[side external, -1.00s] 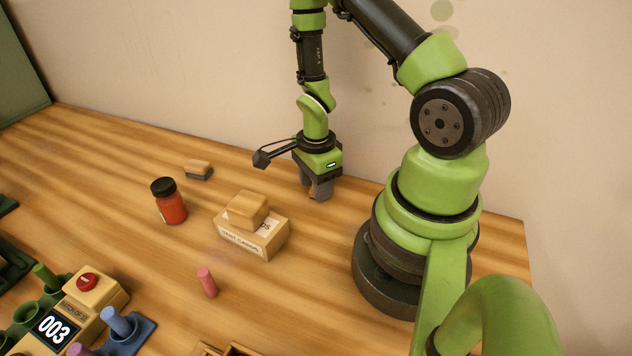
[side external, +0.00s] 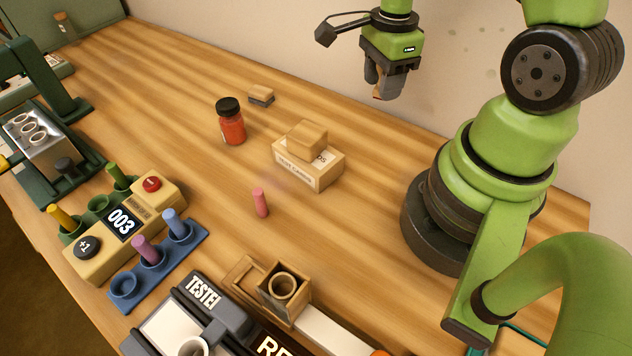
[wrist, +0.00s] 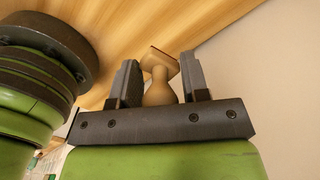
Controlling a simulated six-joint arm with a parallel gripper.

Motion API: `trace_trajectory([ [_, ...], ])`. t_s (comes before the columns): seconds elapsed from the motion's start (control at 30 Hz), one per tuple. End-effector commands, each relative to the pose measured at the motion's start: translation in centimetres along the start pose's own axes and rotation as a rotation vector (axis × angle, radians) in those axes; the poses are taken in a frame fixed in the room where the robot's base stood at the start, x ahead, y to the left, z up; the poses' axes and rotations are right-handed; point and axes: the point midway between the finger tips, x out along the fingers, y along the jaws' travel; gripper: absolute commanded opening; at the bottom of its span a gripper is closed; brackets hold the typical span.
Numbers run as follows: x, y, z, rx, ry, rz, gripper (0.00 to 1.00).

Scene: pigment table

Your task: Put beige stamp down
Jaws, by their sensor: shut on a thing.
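My gripper (side external: 382,88) hangs above the back of the wooden table, near the wall, to the right of the box of cards. It is shut on the beige stamp. In the wrist view, the stamp (wrist: 160,82) sits between the two dark fingers (wrist: 160,84). Its rounded handle is toward the palm and its square plate faces outward, slightly tilted. In the side view the stamp is mostly hidden by the fingers; only a small brownish part shows at their tips.
A cardboard box (side external: 309,176) with a wooden block (side external: 307,138) on top stands below left of my gripper. Nearby are a red jar (side external: 231,125), a wood-topped grey block (side external: 261,97) and a pink stick (side external: 260,203). A counter (side external: 122,222) and wooden holder (side external: 284,295) stand in front.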

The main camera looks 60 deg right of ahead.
Motion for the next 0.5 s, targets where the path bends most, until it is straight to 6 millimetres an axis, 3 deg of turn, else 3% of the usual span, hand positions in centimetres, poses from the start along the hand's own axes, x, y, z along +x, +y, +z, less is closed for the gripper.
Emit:
trace_trajectory([
  [0.27,0.0,1.5,7.3,-0.46,0.0,0.0,0.19],
  [0.5,-0.1,5.7,14.2,-0.958,0.0,0.0,0.19],
])
